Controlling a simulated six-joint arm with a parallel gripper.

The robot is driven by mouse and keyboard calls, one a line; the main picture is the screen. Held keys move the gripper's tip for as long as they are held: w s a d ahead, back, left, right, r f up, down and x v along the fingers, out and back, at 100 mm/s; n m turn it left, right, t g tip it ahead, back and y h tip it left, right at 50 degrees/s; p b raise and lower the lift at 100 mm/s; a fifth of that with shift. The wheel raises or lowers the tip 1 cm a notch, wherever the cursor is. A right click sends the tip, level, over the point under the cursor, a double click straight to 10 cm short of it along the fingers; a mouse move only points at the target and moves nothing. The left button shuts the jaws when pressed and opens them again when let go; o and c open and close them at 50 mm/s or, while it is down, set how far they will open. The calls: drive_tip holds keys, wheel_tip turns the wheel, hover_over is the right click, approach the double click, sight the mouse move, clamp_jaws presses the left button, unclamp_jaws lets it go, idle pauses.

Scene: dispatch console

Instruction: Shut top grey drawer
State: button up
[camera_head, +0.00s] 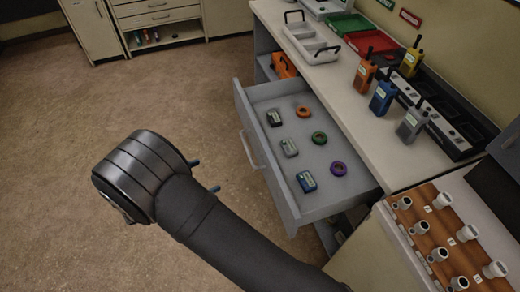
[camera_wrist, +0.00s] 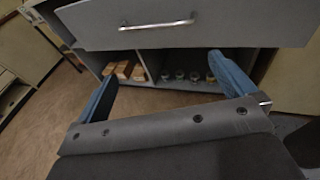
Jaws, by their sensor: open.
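The top grey drawer (camera_head: 279,193) stands pulled out from the counter in the head view. Inside lie several small items: battery-like blocks on the left and orange, green and purple rings on the right. Its front panel (camera_wrist: 240,28) and silver handle (camera_wrist: 157,23) show at the top of the wrist view. My gripper (camera_head: 206,175) is out in front of the drawer, to its left in the head view, apart from it and empty. In the wrist view its two blue fingers (camera_wrist: 162,70) are spread wide, with the handle above the gap between them.
Below the drawer is an open shelf (camera_wrist: 150,68) with wooden blocks and small round items. The counter (camera_head: 345,92) holds a white tray (camera_head: 311,45), green and red trays, and radios beside a charger (camera_head: 438,120). A peg board (camera_head: 425,215) is at right. Floor at left is clear.

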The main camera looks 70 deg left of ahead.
drive_tip(key=shift+v, duration=1.2)
drive_tip(key=shift+c, duration=0.2)
